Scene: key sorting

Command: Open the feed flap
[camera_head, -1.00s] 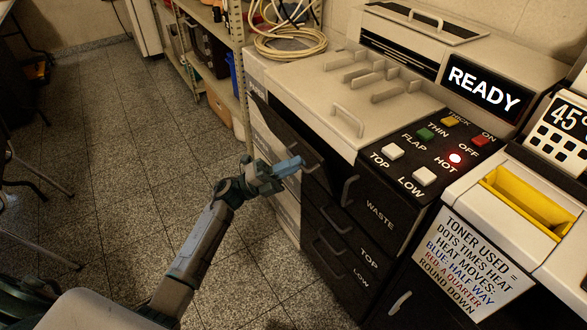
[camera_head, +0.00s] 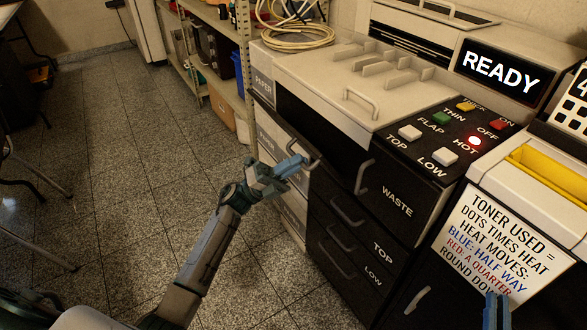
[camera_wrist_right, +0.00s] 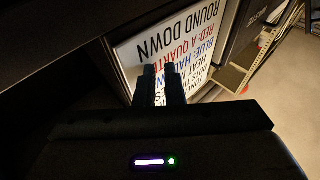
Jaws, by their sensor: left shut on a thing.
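My left gripper (camera_head: 290,165) is shut on a handle (camera_head: 313,160) at the machine's left front. The handle seems to belong to the dark front flap (camera_head: 282,128), whose edge slants outward beside a dark recess (camera_head: 318,125); how far it stands open is hard to tell. My right gripper (camera_head: 497,308) shows at the lower right of the head view, in front of the toner sign (camera_head: 490,240). In the right wrist view its two fingers (camera_wrist_right: 161,84) are slightly apart with nothing between them, and the sign (camera_wrist_right: 190,40) lies beyond.
The machine's top carries buttons (camera_head: 443,118), a lit red lamp (camera_head: 474,141) and a READY display (camera_head: 500,67). Drawers with handles (camera_head: 347,210) are below the recess. A shelf rack (camera_head: 240,60) stands behind.

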